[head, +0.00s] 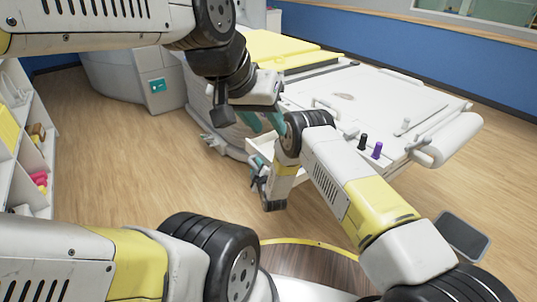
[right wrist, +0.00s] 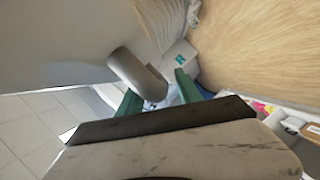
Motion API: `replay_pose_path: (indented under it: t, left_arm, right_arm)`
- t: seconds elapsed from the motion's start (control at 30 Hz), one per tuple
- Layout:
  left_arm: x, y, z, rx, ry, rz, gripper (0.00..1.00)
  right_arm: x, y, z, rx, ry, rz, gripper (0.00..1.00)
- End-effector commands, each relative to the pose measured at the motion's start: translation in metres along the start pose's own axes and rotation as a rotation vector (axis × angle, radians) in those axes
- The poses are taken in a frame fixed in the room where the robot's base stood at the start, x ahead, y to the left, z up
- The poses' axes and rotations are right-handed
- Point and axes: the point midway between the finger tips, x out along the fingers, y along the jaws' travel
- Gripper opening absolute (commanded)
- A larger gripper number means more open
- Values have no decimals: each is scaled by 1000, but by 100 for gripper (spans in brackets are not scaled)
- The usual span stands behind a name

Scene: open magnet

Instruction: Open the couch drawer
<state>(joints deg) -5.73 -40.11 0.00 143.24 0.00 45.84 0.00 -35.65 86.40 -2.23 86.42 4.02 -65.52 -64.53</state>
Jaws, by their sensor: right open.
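The white couch (head: 375,88) stands at centre right, its near end facing me. A pale ledge-like part (head: 292,171) low on its near end may be the drawer; my right arm covers much of it. My right gripper (head: 258,165) is low beside this end, with teal fingers. In the right wrist view the right gripper (right wrist: 158,95) is open, and a grey curved handle (right wrist: 138,74) on a pale panel (right wrist: 60,45) reaches between its green fingers; I cannot tell whether they touch. My left gripper (head: 263,122) is higher, open and empty, its teal fingers apart near the couch's end.
A yellow pad (head: 270,47) lies at the couch's far end. A black knob (head: 362,141) and a purple knob (head: 377,150) stand on its near edge. White shelves (head: 38,150) with small items are at the left. Wood floor (head: 110,130) between is clear.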

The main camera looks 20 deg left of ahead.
Motion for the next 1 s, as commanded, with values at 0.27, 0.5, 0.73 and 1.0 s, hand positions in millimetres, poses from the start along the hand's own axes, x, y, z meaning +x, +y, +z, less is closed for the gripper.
replay_pose_path:
  t: [0.27, 0.5, 0.73, 1.0]
  left_arm:
    - [0, 0, 0, 0, 0, 0, 36]
    - [0, 0, 0, 0, 0, 0, 36]
    - [0, 0, 0, 0, 0, 0, 36]
    - [0, 0, 0, 0, 0, 0, 36]
  right_arm:
    - [-36, -1, 0, -2, -1, -3, 41]
    - [-70, 0, 0, 0, -1, -1, 41]
    - [-78, 0, 0, 0, 0, 0, 41]
    - [-77, 0, 0, 0, 0, 0, 41]
